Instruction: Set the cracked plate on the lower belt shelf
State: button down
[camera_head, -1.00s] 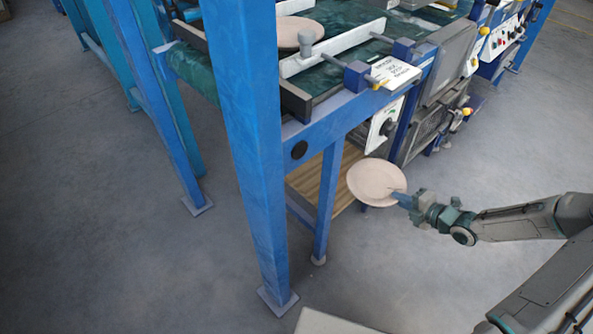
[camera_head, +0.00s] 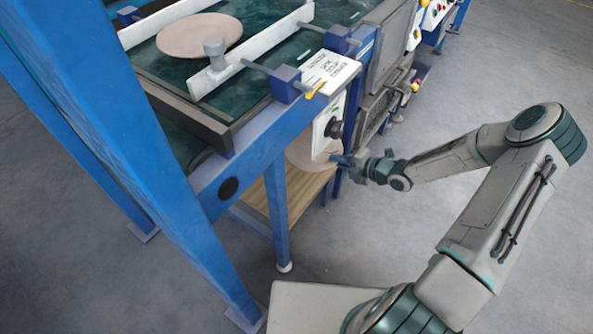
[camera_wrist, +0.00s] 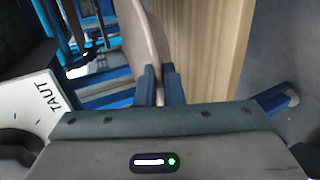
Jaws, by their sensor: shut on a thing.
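My gripper (camera_head: 347,160) is shut on the rim of a pale pinkish plate (camera_head: 303,154). In the head view the plate is partly hidden behind the control box, under the belt frame. In the wrist view the plate (camera_wrist: 143,38) stands nearly edge-on between the blue fingers (camera_wrist: 160,82). I cannot make out a crack. The wooden lower shelf (camera_head: 301,193) is below the green belt. It also shows in the wrist view (camera_wrist: 205,50), just right of the plate; I cannot tell whether they touch.
Another pale plate (camera_head: 200,35) lies on the green belt (camera_head: 275,62) above. The control box (camera_head: 328,128) with a dark knob and a blue leg (camera_head: 278,215) stand close to the plate. A white sign (camera_head: 328,72) sits above. Floor at right is open.

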jog(key=b, duration=0.3)
send_over(308, 186)
notch_tip(308, 186, down, 6)
jog(key=shift+r, duration=0.1)
jog(key=shift+f+b, duration=0.5)
jog(key=shift+f, duration=1.4)
jog(key=shift+f, duration=0.15)
jog(key=c, duration=1.5)
grip_release()
jog(key=shift+c, duration=0.2)
